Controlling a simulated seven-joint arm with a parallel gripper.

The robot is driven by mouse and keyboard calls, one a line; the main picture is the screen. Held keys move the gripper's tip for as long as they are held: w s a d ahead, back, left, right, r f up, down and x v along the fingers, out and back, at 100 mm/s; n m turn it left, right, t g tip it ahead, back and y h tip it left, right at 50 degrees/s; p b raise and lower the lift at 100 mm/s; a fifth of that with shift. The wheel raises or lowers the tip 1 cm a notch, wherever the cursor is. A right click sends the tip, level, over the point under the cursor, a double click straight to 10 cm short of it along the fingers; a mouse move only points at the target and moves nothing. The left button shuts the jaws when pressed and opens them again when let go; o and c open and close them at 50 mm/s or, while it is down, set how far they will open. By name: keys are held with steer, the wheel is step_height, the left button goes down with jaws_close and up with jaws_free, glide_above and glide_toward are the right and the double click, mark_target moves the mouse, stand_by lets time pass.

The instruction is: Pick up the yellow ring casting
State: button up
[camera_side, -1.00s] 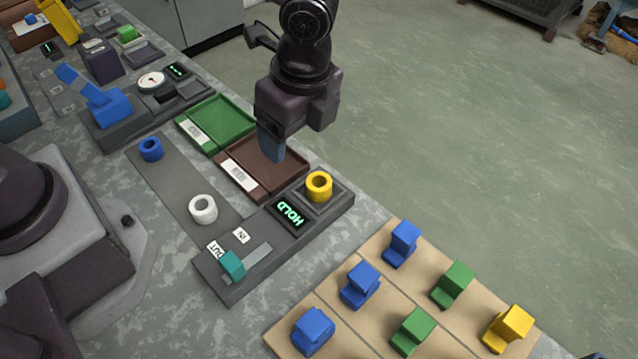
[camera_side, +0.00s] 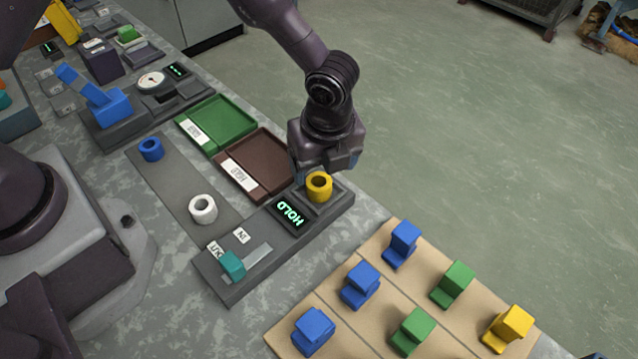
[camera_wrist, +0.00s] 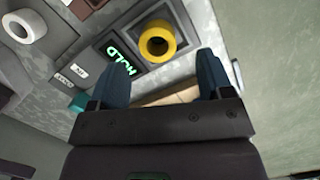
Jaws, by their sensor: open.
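The yellow ring casting (camera_side: 319,187) stands upright, hole up, on the square pad at the right end of the dark fixture, next to a lit display (camera_side: 289,212) reading HOLD. My gripper (camera_side: 312,178) is just behind and above the ring in the side view; its fingers are largely hidden there. In the wrist view, my gripper (camera_wrist: 167,78) shows two blue fingers wide apart with nothing between them. The yellow ring (camera_wrist: 158,41) lies just beyond the fingertips, roughly centred between them.
A teal slider (camera_side: 232,265) sits on the fixture's near end. A white ring (camera_side: 203,208) and a blue ring (camera_side: 151,149) stand on a grey strip. Brown (camera_side: 284,181) and green (camera_side: 247,127) trays lie behind. A board (camera_side: 388,313) holds several coloured blocks.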

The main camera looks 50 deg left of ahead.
mark_target(319, 178)
steer(key=f, duration=0.4)
steer(key=shift+a+f, duration=0.2)
steer(key=shift+a, duration=0.15)
steer(key=c, duration=1)
steer(key=shift+r, duration=0.1)
steer(key=shift+c, duration=0.2)
